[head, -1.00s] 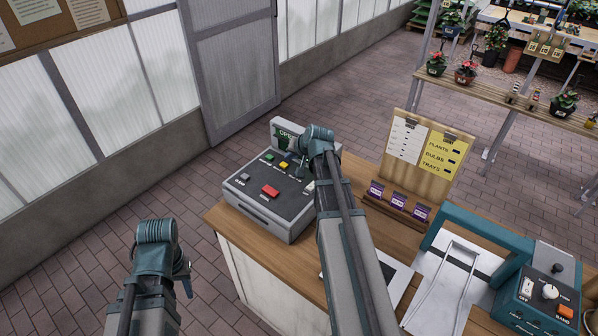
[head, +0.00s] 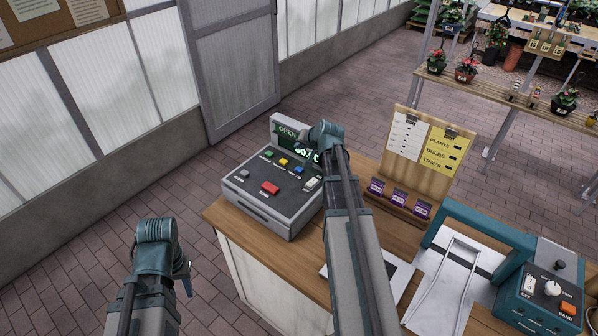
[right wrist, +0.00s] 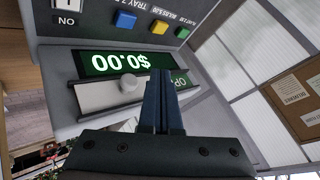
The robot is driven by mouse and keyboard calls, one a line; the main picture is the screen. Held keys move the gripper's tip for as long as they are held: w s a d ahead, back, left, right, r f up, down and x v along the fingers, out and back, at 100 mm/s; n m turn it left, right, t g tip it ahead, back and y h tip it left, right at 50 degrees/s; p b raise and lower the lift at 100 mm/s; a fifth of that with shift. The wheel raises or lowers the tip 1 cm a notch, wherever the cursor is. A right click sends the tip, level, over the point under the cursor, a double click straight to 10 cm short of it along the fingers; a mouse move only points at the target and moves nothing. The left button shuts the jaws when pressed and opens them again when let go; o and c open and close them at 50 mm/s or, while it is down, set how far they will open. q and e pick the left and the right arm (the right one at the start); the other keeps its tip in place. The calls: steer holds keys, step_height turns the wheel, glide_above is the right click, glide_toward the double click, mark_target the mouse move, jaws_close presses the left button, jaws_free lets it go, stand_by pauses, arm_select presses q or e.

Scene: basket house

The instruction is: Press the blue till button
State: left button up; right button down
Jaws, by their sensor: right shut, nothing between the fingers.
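The grey till (head: 245,192) stands on the wooden counter. Its blue button (head: 299,170) sits at the right end of a row with the green button (head: 267,154) and yellow button (head: 283,162). The blue button also shows at the top of the right wrist view (right wrist: 125,21). My right gripper (right wrist: 160,73) is shut and empty, in front of the lit till display (right wrist: 125,62) reading $0.00, apart from the blue button in the picture. In the head view my right wrist mostly hides its fingers. My left gripper (head: 186,283) hangs left of the counter, its fingers mostly hidden.
A sign board (head: 420,150) with small purple packets (head: 399,198) stands to the right. A teal machine (head: 540,300) is at the lower right. Floor left of the counter is clear.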

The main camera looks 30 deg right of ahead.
mark_target(300, 171)
step_height(300, 171, down, 8)
steer(key=b, duration=0.7)
steer(key=shift+r, duration=0.15)
stand_by(1.4)
steer(key=shift+f+b, duration=0.35)
steer(key=shift+f, duration=0.05)
steer(key=shift+f+b, duration=0.4)
steer(key=shift+b, duration=0.05)
stand_by(0.7)
steer(key=shift+r, duration=0.1)
steer(key=shift+r+p, duration=0.8)
steer(key=shift+p, duration=0.1)
step_height(300, 171, up, 5)
steer(key=p, duration=0.5)
